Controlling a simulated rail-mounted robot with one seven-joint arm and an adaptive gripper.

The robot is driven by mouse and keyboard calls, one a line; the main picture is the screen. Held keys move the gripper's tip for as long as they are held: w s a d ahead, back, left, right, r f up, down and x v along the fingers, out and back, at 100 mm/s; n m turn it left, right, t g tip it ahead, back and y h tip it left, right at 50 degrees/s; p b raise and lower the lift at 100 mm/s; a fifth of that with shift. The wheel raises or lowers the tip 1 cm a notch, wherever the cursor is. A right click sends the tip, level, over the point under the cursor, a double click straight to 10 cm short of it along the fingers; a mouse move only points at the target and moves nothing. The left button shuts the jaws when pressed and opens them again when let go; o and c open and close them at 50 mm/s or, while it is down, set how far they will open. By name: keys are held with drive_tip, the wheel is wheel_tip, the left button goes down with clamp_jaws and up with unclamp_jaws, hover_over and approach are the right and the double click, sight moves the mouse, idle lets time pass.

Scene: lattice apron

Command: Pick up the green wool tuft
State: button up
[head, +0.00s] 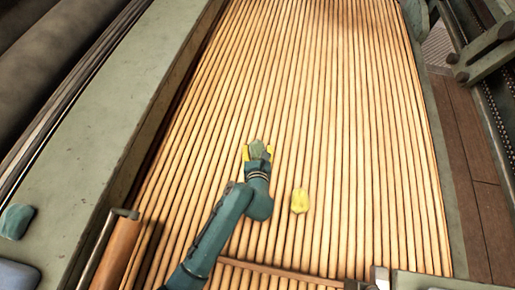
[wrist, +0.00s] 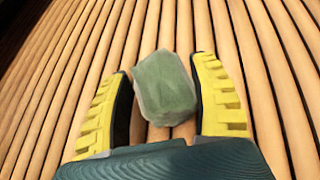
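The green wool tuft (wrist: 163,88) is a pale grey-green, block-like lump on the wooden slats. In the wrist view it lies between the two yellow ridged fingers of my gripper (wrist: 165,95). The fingers are apart, with a small gap on the left side and a narrower one on the right. In the head view the tuft (head: 258,149) shows at the tip of my gripper (head: 257,154), near the middle of the slatted apron. Whether the fingers touch the tuft low down is hard to tell, but gaps show.
A yellow tuft (head: 300,201) lies on the slatted apron (head: 340,120) to the right of my gripper. A blue-green lump (head: 16,221) sits on the green side ledge (head: 105,110) at left. The slats beyond my gripper are clear.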

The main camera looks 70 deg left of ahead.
drive_tip(key=c, duration=0.4)
drive_tip(key=shift+c, duration=0.2)
drive_tip(key=shift+r, duration=0.1)
